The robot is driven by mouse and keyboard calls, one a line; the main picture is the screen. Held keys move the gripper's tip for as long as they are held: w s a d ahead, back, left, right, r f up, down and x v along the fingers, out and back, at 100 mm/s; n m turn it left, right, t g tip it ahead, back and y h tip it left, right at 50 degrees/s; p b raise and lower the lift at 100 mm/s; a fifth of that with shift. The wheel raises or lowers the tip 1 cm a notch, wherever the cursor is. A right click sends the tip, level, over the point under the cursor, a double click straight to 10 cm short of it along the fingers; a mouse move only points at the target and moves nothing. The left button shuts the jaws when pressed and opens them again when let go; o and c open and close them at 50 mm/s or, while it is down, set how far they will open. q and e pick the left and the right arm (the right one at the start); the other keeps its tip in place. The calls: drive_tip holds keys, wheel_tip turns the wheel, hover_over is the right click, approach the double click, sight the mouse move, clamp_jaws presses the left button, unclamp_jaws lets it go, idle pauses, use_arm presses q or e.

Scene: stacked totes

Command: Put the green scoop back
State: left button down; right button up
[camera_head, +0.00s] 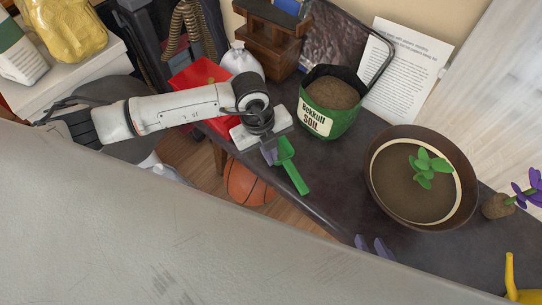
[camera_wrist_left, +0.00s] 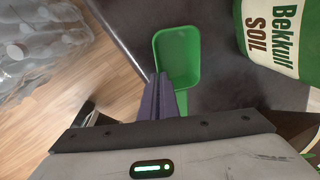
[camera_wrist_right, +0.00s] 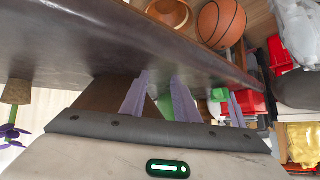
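The green scoop (camera_head: 293,172) lies along the front edge of the dark table, its broad end beside my left gripper (camera_head: 269,155). In the left wrist view the scoop's bowl (camera_wrist_left: 178,55) shows past the purple fingers (camera_wrist_left: 160,85). These fingers are nearly together, left of the scoop's neck; I see nothing between them, and cannot tell if they touch the scoop. The rest of the handle is hidden there. My right gripper (camera_head: 375,246) shows only its purple fingertips at the table's front. In the right wrist view its fingers (camera_wrist_right: 158,98) are apart.
A green soil bag (camera_head: 330,110) stands behind the scoop, and a wide brown pot (camera_head: 378,200) with a seedling stands to the right. A red box (camera_head: 200,78) is behind my left arm. A basketball (camera_head: 247,184) lies on the floor below the edge (camera_head: 325,222).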

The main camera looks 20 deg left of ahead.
use_arm(q)
drive_tip(key=c, duration=2.4)
unclamp_jaws()
drive_tip(key=shift+f, duration=0.4)
drive_tip(key=shift+c, duration=0.2)
drive_tip(key=o, duration=0.4)
